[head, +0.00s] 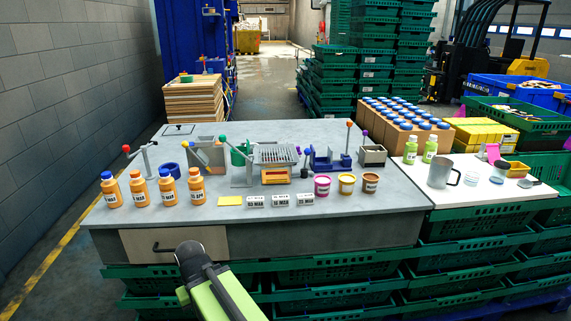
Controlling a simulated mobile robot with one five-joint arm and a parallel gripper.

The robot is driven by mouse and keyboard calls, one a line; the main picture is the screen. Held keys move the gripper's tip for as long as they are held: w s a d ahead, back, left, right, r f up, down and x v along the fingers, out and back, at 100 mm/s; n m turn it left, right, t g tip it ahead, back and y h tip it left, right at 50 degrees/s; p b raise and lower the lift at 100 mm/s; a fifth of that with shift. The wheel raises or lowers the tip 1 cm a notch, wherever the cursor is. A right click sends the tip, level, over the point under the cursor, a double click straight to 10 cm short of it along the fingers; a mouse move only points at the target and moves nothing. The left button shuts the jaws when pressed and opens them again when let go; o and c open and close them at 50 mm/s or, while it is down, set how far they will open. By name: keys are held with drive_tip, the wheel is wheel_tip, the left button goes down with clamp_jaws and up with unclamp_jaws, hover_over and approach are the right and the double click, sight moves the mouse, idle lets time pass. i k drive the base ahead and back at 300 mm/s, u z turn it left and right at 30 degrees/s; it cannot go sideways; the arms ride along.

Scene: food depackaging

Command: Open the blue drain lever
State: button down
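My green arm with a dark rounded end (190,257) reaches up from the bottom, in front of the bench's drawer. I cannot make out gripper fingers on it, or whether they are open or shut. No lever is plainly marked as the drain lever. A small dark upright lever (305,163) with a dark, perhaps bluish, knob stands right of the slatted metal rack (276,154). My arm is well apart from all of these.
The grey bench (330,205) also holds a red-knobbed lever (128,150), a green-knobbed lever (223,140), several orange bottles (167,190), three tubs (346,184) and labelled blocks (281,200). A white board (470,192) with a grey mug (440,173) lies right. Green crates (345,270) stand below.

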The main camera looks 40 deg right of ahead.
sight(307, 152)
drive_tip(key=z, duration=0.3)
drive_tip(key=k, duration=1.2)
drive_tip(key=z, duration=0.5)
drive_tip(key=i, duration=0.45)
drive_tip(key=u, duration=0.75)
drive_tip(key=i, duration=1.7)
drive_tip(key=u, duration=0.6)
drive_tip(key=k, duration=0.7)
drive_tip(key=u, duration=0.15)
drive_tip(key=i, duration=0.75)
drive_tip(key=z, duration=0.05)
